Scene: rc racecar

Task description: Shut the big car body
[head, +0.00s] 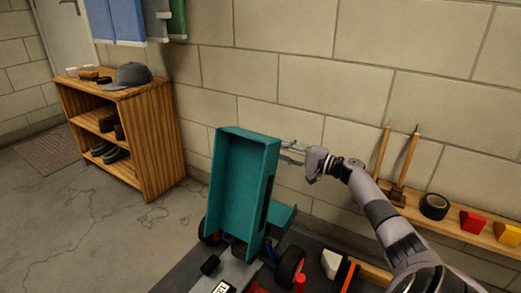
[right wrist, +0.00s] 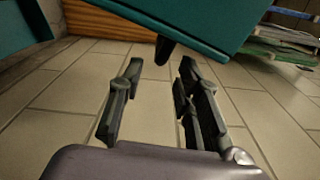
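The big teal car body (head: 238,190) stands tilted up, its hollow side facing me, above the car's grey chassis (head: 240,272) and black wheels (head: 290,265). My right gripper (head: 291,153) is beside the body's upper right edge, on the wall side. Its fingers point left, are apart and hold nothing. In the right wrist view, the open fingers (right wrist: 160,70) are below a teal panel (right wrist: 205,22) with a dark peg hanging from it. I cannot tell whether they touch it. My left gripper is not in view.
A wooden shelf (head: 150,137) with a cap (head: 130,75) and shoes stands at the left. A block wall (head: 300,60) is close behind. A wooden ledge (head: 460,228) at the right holds tools, black tape (head: 434,206) and coloured blocks. Floor is free between shelf and car.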

